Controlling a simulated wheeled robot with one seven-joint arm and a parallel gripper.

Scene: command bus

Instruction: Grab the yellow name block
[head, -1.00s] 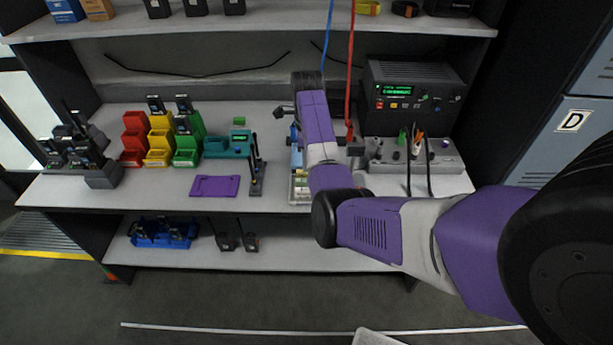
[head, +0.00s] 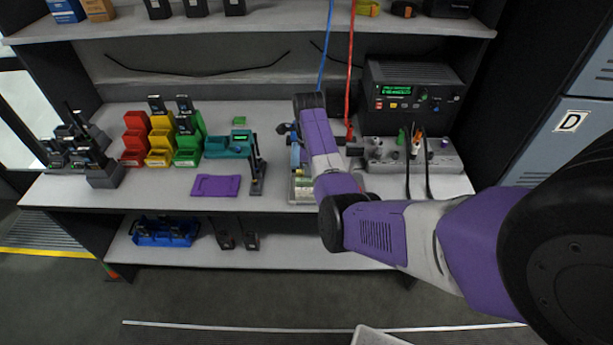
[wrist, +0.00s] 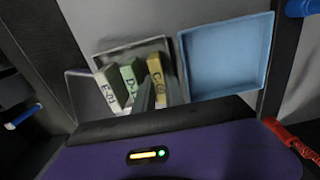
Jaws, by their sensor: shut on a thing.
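The yellow name block (wrist: 155,72) is in the wrist view, at the right end of a row of blocks in a grey tray (wrist: 130,47). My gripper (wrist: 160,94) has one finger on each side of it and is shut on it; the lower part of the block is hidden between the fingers. A green block (wrist: 129,75) and a cream block (wrist: 107,88) stand to its left, marked with letters that are partly legible. In the head view my arm hides the gripper and most of the tray (head: 303,202).
An empty blue tray (wrist: 224,55) lies right of the grey tray. A black radio unit (head: 411,95) and hanging red cable (head: 350,75) are right.

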